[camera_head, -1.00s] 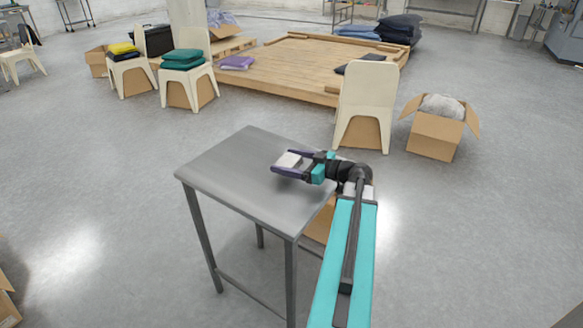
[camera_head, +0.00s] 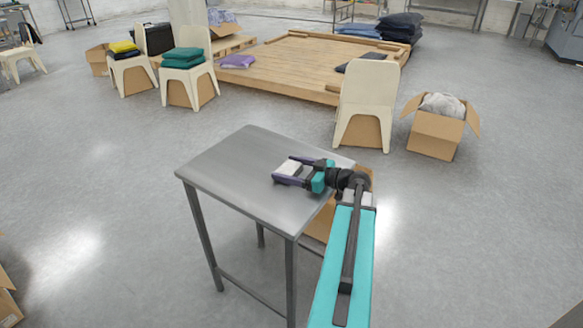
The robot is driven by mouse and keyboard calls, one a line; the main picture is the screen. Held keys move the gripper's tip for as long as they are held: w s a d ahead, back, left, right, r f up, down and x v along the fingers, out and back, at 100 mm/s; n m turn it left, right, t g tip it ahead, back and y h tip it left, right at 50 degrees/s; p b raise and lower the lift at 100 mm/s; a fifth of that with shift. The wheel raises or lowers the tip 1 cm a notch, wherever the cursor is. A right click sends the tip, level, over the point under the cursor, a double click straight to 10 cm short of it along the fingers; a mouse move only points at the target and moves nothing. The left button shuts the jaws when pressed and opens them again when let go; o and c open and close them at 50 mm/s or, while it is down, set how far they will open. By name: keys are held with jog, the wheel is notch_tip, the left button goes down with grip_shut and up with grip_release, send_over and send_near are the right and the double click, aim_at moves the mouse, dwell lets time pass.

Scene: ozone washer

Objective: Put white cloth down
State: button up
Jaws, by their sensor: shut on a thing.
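My gripper (camera_head: 283,175) is over the right half of a grey metal table (camera_head: 228,180), coming in from the right. Its purple fingers are shut on a small white cloth (camera_head: 291,168), which shows as a pale folded block between them. The cloth is low, close to the tabletop. I cannot tell whether it touches the surface. The far finger and the cloth's underside are partly hidden.
The rest of the tabletop is bare. Behind it stand a cream chair (camera_head: 368,90) and an open cardboard box (camera_head: 436,134) with grey fabric. A wooden platform (camera_head: 290,66) lies farther back. Chairs with folded cloths (camera_head: 184,58) stand at the left.

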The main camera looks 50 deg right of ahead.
jog(key=o, duration=1.1)
jog(key=shift+c, duration=0.2)
jog(key=shift+r, duration=0.1)
jog(key=b+v, duration=0.1)
jog(key=v, duration=1.1)
jog(key=shift+r+b, duration=0.1)
jog(key=shift+b, duration=0.3)
jog(key=shift+s, duration=0.15)
